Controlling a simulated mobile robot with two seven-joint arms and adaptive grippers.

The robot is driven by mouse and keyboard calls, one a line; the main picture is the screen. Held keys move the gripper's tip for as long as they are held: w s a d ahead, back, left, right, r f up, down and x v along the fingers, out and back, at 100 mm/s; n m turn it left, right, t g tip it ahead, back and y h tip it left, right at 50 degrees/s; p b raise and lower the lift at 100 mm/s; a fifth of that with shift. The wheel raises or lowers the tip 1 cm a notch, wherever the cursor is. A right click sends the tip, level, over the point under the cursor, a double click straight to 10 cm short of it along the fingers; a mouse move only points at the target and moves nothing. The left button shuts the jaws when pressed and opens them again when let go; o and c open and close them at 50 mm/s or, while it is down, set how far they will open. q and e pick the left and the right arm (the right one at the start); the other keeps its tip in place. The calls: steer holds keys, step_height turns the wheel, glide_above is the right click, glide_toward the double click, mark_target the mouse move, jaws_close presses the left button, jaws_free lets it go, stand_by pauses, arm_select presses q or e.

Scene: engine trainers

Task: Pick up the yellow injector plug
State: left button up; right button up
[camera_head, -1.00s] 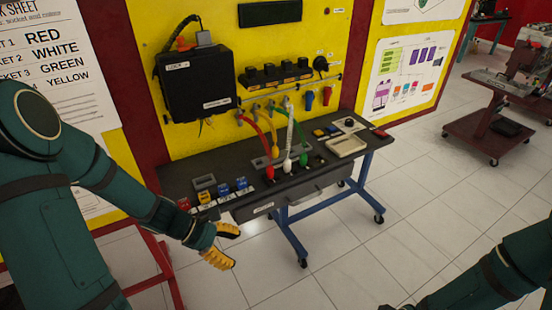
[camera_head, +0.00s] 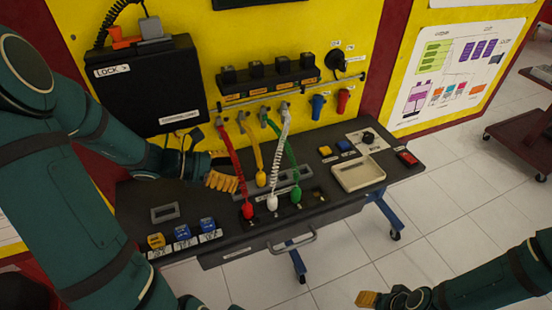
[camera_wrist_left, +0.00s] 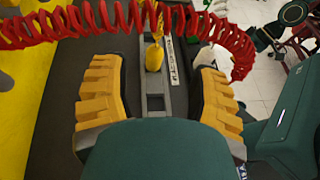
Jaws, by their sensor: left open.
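The yellow injector plug (camera_head: 261,178) hangs on a coiled yellow cord over the dark bench top, between the red plug (camera_head: 248,211) and the white plug (camera_head: 272,203). My left gripper (camera_head: 228,170) is open and just left of it in the head view. In the left wrist view the yellow plug (camera_wrist_left: 154,57) shows between the spread fingertips of my left gripper (camera_wrist_left: 156,72), apart from both. A coiled red cord (camera_wrist_left: 110,20) crosses in front of its upper part there. My right gripper (camera_head: 370,298) is low at the right, one yellow fingertip showing.
A green plug (camera_head: 297,195) hangs right of the white one. A beige tray (camera_head: 358,174) stands on the bench's right. Several labelled blue and yellow blocks (camera_head: 182,232) sit at the left front. A black control box (camera_head: 150,88) is on the yellow panel above my left gripper.

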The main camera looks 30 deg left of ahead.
mark_target(258, 177)
arm_select(q)
steer(key=shift+w, duration=0.4)
steer(key=shift+w+d+f, duration=0.1)
steer(key=shift+w+d, duration=0.05)
steer(key=shift+w, duration=0.1)
steer(key=shift+w+d+f+b, duration=0.35)
steer(key=shift+d+f+b, duration=0.2)
steer(key=shift+d, duration=0.25)
steer(key=w+d+f, duration=0.1)
steer(key=w+d+f+b, duration=0.1)
steer(key=f, duration=0.1)
steer(key=shift+w+d, duration=0.2)
steer(key=shift+d, duration=0.05)
steer(key=shift+w+d, duration=0.2)
arm_select(e)
steer(key=shift+w+f, duration=0.35)
steer(key=shift+f, duration=0.25)
steer(key=shift+w+f, duration=0.3)
steer(key=shift+f, duration=0.3)
arm_select(q)
steer(key=shift+o, duration=0.2)
jaws_close()
